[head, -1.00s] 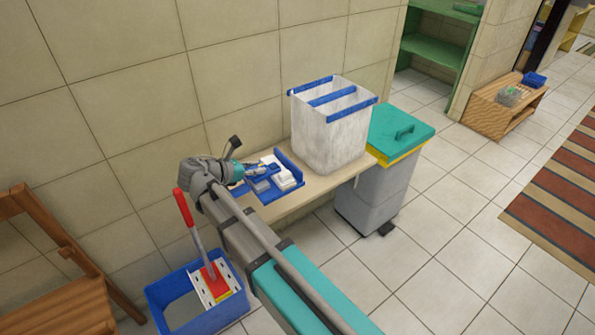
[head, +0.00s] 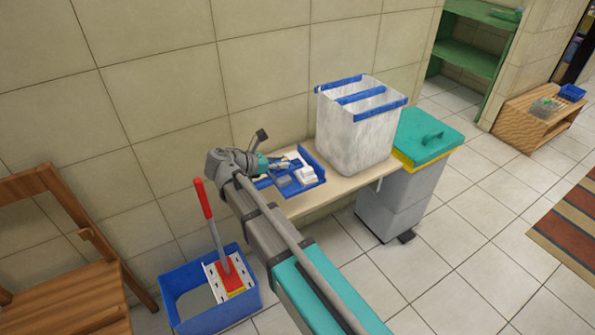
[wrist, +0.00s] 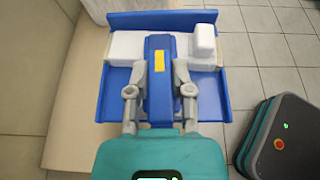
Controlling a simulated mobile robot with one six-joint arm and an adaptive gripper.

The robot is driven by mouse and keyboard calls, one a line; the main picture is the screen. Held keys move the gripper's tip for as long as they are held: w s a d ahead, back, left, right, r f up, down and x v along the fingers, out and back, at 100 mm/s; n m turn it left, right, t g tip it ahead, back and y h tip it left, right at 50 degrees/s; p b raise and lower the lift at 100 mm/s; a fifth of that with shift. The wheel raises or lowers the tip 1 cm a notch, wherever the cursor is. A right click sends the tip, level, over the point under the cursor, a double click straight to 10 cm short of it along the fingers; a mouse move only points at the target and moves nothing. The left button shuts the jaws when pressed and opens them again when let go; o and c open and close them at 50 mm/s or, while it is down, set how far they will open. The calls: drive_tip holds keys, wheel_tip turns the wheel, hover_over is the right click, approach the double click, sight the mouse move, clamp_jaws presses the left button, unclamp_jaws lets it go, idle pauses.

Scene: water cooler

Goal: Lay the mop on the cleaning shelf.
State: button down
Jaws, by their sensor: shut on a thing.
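A mop-like tool with a red handle (head: 203,199) and red-and-white head stands tilted in a blue tub (head: 183,326) on the floor. My gripper (head: 272,164) is apart from it, up at the bench. In the wrist view my gripper (wrist: 160,84) is shut on a blue block-shaped thing with a yellow label (wrist: 160,62). This thing is over or in a blue tray (wrist: 212,97) with white blocks; whether it touches the tray I cannot tell. The tray also shows in the head view (head: 314,160). A green shelf (head: 472,58) stands at the back right; whether it is the cleaning shelf is unclear.
A white bin with blue bars (head: 355,130) stands on the wooden bench (head: 300,205) right of the tray. A grey bin with a teal lid (head: 425,135) is beside it. A wooden chair (head: 60,290) stands at left.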

sight(295, 157)
drive_tip(key=w+f+b, duration=0.1)
drive_tip(key=w, duration=0.1)
drive_tip(key=w+d+f, duration=0.1)
drive_tip(key=w, duration=0.1)
drive_tip(key=w+d+f+b, duration=0.1)
drive_tip(key=w, duration=0.1)
drive_tip(key=shift+b, duration=0.3)
drive_tip(key=w+f+b, duration=0.1)
drive_tip(key=f+b, duration=0.1)
drive_tip(key=w+d+f+b, duration=0.1)
drive_tip(key=w+f+b, duration=0.1)
drive_tip(key=shift+w+d+f, duration=0.2)
drive_tip(key=shift+w+f, duration=0.05)
drive_tip(key=shift+f, duration=0.1)
drive_tip(key=shift+w+d+f+b, duration=0.1)
drive_tip(key=shift+w+f+b, duration=0.45)
drive_tip(key=shift+b, duration=0.4)
drive_tip(key=shift+s+f+b, duration=0.15)
drive_tip(key=shift+f+b, duration=1.2)
drive_tip(key=shift+f, duration=0.1)
drive_tip(key=shift+f, duration=0.15)
